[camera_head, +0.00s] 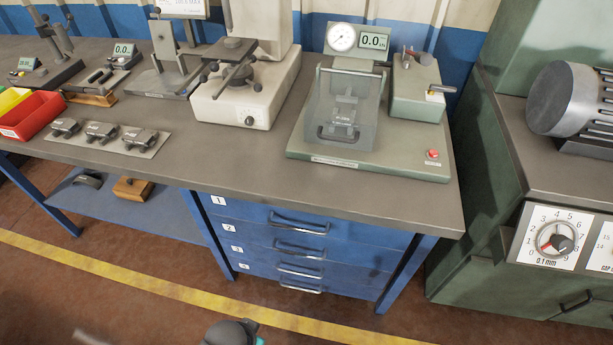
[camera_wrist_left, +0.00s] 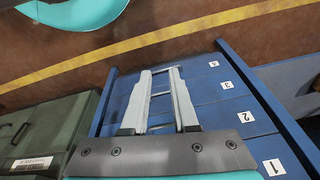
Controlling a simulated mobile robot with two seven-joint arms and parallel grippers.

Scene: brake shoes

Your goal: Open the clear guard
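The clear guard (camera_head: 368,108) is a see-through box-like cover on the green test fixture (camera_head: 400,164) at the back right of the bench. It is down over a small metal clamp part (camera_head: 345,108), and a dark handle (camera_head: 338,138) runs along its lower front. My left gripper (camera_wrist_left: 161,71) shows in the left wrist view with its two pale fingers apart and nothing between them. It is in front of the blue drawers, away from the guard. My right gripper is not in view.
A dial gauge (camera_head: 342,38) and a 0.0 display (camera_head: 374,42) stand behind the guard. A red button (camera_head: 433,153) is on the fixture's right front. A white-based device (camera_head: 246,95) stands left. The bench front (camera_head: 250,160) is clear; blue drawers (camera_head: 300,240) are below.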

